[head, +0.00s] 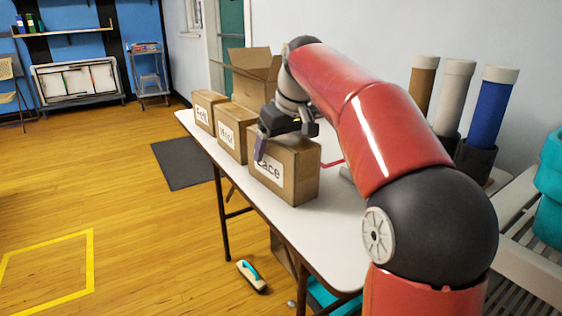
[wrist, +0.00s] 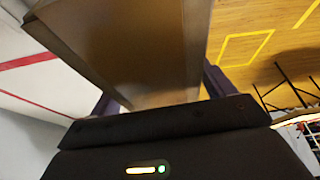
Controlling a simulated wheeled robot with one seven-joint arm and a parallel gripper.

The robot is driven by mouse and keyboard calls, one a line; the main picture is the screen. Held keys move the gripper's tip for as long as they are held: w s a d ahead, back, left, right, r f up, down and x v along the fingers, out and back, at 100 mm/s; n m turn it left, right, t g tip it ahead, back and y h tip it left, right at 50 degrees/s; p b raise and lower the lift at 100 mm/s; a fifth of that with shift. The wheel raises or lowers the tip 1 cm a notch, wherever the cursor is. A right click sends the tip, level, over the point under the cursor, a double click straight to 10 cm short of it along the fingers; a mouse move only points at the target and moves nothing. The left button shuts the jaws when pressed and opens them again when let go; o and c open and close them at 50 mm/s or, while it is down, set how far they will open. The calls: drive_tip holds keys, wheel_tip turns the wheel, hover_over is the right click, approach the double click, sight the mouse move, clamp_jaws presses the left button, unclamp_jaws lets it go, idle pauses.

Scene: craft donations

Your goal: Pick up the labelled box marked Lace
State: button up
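The box marked Lace (head: 302,180) is a closed brown cardboard box, upright on the white table (head: 318,222), nearest of three labelled boxes. My gripper (head: 283,136) is over its top. One purple finger hangs down in front of the labelled face and covers part of the first letter; the other finger is hidden. In the wrist view, the box (wrist: 140,50) fills the space between the two purple fingers of my gripper (wrist: 160,92). The fingers lie close to its sides, but I cannot tell whether both press on it.
The box marked Wool (head: 226,138) stands just behind, then another labelled box (head: 203,115), its label hard to read. An open carton (head: 253,67) stands behind them. Tall tubes (head: 456,90) stand at the right.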

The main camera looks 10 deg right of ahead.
drive_tip(key=c, duration=1)
drive_tip(key=shift+c, duration=0.4)
drive_tip(key=shift+r, duration=0.15)
